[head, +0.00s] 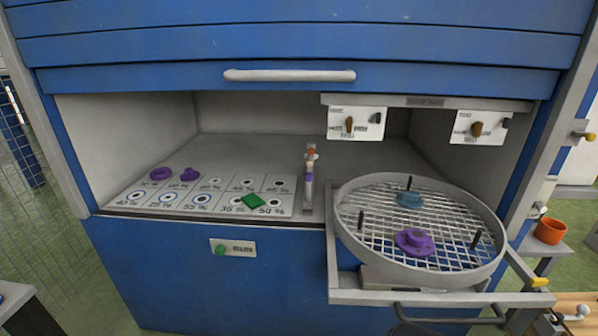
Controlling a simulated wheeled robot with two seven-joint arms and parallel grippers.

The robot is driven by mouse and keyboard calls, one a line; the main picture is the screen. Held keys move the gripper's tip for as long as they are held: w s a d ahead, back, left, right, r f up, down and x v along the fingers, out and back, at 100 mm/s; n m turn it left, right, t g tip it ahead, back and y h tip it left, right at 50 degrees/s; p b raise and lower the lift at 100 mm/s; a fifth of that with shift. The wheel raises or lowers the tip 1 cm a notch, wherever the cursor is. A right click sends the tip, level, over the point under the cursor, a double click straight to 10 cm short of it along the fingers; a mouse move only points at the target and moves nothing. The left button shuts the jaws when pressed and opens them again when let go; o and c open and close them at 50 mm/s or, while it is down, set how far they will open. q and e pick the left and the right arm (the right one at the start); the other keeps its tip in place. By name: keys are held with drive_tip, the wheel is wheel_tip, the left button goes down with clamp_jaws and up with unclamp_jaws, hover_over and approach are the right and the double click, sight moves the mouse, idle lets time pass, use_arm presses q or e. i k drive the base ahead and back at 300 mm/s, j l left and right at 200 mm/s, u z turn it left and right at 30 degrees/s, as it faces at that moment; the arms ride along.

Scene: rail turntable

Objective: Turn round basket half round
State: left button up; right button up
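The round basket (345,221) is a grey ring with a wire mesh floor. It sits on a pulled-out frame (345,297) at the right front of the blue cabinet. Several thin dark posts stand up from the mesh. A purple flanged part (416,242) lies on the mesh toward the front, and a blue round part (409,200) lies toward the back. Neither of my grippers shows in the head view, and nothing is seen touching the basket.
An upright orange-topped piece (310,165) stands left of the basket. A dark handle (450,319) is below the frame. An orange pot (550,231) stands right.

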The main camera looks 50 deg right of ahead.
sight(414, 275)
drive_tip(key=z, duration=2.55)
drive_tip(key=l+z, duration=0.25)
drive_tip(key=l, duration=0.35)
drive_tip(key=l+z, duration=0.25)
drive_tip(key=l, duration=0.35)
drive_tip(key=i, duration=0.05)
